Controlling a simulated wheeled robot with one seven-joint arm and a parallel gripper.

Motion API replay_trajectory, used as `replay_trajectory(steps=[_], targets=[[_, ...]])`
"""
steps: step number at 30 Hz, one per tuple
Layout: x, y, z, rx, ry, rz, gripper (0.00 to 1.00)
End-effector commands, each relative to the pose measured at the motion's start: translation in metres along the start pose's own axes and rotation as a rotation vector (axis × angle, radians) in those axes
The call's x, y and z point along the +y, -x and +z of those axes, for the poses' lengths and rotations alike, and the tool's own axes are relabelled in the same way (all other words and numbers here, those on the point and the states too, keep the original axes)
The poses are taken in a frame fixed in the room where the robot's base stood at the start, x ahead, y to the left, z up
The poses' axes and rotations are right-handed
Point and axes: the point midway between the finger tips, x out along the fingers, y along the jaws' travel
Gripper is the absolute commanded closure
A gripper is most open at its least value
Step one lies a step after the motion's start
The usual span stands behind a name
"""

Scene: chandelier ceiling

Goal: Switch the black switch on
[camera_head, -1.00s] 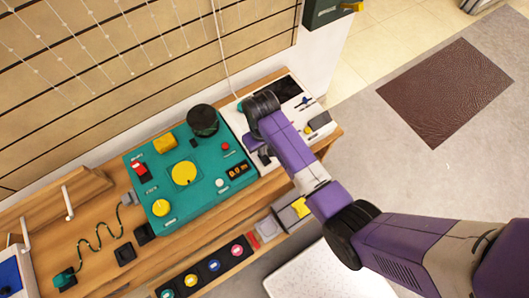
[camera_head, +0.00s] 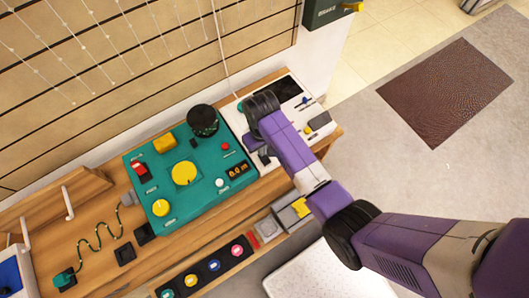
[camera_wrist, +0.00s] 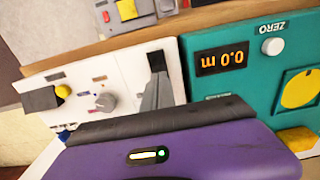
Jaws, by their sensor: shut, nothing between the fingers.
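My gripper (camera_wrist: 153,92) is shut and empty, its dark fingers pointing down at the white panel (camera_wrist: 125,72) in the wrist view. A small black block (camera_wrist: 157,61), which looks like the black switch, sits at the fingertips near that panel's edge beside the teal panel. I cannot tell whether the fingers touch it or which way it is set. In the head view my gripper (camera_head: 262,154) is over the left part of the white panel, partly hidden by my purple arm.
The teal panel (camera_head: 204,196) with yellow dials, a red button and a display stands to the left. A black cylinder (camera_head: 202,121) rises at its back edge. The white panel also carries a grey knob (camera_wrist: 105,102) and a yellow knob (camera_wrist: 62,91). A wooden bench (camera_head: 95,225) holds the panels.

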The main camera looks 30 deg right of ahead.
Motion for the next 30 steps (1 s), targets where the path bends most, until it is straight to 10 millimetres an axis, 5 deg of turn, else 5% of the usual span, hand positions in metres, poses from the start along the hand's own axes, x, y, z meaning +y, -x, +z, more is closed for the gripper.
replay_trajectory(steps=[30], targets=[[0.0, -0.012, 0.0, 0.0, 0.0, 0.0, 1.0]])
